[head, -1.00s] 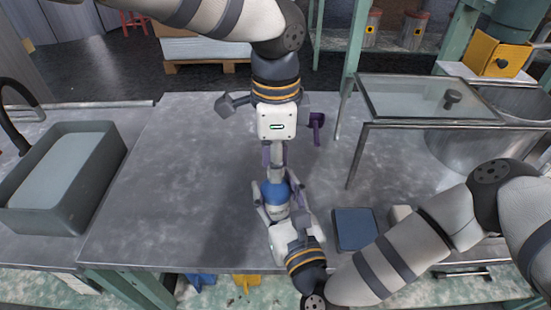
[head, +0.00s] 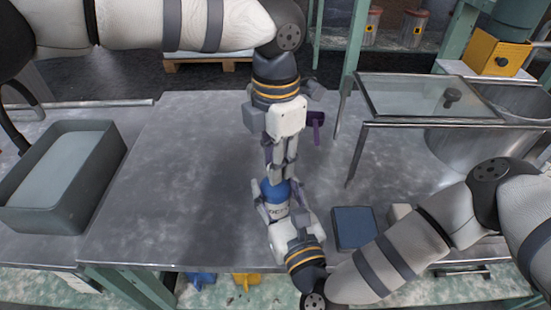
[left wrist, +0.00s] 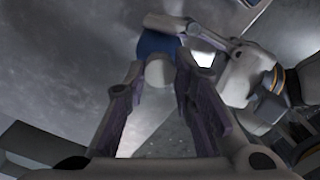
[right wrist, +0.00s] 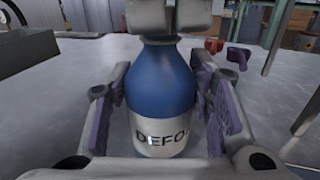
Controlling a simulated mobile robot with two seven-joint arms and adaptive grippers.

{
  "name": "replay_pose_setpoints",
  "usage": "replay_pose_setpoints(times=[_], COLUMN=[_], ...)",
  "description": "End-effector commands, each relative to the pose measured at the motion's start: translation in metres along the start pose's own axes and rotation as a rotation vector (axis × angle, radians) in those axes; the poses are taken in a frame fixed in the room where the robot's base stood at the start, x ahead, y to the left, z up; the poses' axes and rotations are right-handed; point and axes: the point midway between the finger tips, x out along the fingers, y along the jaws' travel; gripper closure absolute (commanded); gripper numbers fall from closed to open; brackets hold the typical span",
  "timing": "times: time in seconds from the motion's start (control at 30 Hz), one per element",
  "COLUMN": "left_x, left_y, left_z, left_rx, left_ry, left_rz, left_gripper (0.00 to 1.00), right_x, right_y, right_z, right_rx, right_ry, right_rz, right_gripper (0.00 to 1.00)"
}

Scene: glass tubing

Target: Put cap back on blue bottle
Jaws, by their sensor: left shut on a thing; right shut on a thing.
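The blue bottle (head: 276,191) stands upright on the metal table, with a white label reading "DEFO" in the right wrist view (right wrist: 160,95). My right gripper (head: 279,200) is shut around its body, one finger on each side. My left gripper (head: 277,172) points down directly above the bottle and is shut on a small pale piece, apparently the cap (left wrist: 158,72). In the left wrist view the cap sits between the fingertips, in line with the bottle's blue shoulder (left wrist: 155,43). The fingertips hide the bottle's mouth in the right wrist view, so I cannot tell how the cap is seated.
A grey basin (head: 65,185) is at the left. A dark blue flat box (head: 354,228) lies right of the bottle. A purple object (head: 316,124) is behind, near a glass-topped stand (head: 425,95). The table left of the bottle is clear.

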Motion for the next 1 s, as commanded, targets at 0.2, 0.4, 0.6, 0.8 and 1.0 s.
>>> replay_pose_setpoints(times=[0.2,0.4,0.6,0.8,1.0], left_x=[0.000,0.000,-0.013,-0.040,-0.045], left_y=[-0.001,-0.001,0.000,0.000,0.000], left_z=[0.001,0.000,0.001,0.001,0.000], left_rx=[-0.001,-0.003,-0.004,-0.004,-0.004], left_ry=[-0.002,-0.001,-0.003,-0.001,0.000], left_rz=[-0.001,-0.001,-0.001,-0.001,0.000], left_gripper=[0.56,0.56,0.56,0.56,0.56], right_x=[0.000,0.000,0.000,-0.001,-0.001], right_y=[0.000,0.000,0.000,0.000,0.000], right_z=[-0.001,-0.001,-0.001,-0.001,-0.001], right_rx=[0.000,0.000,0.000,0.000,0.000], right_ry=[0.003,0.003,0.003,0.003,0.003], right_rz=[0.001,0.001,0.001,0.001,0.001], right_gripper=[1.00,1.00,1.00,1.00,1.00])
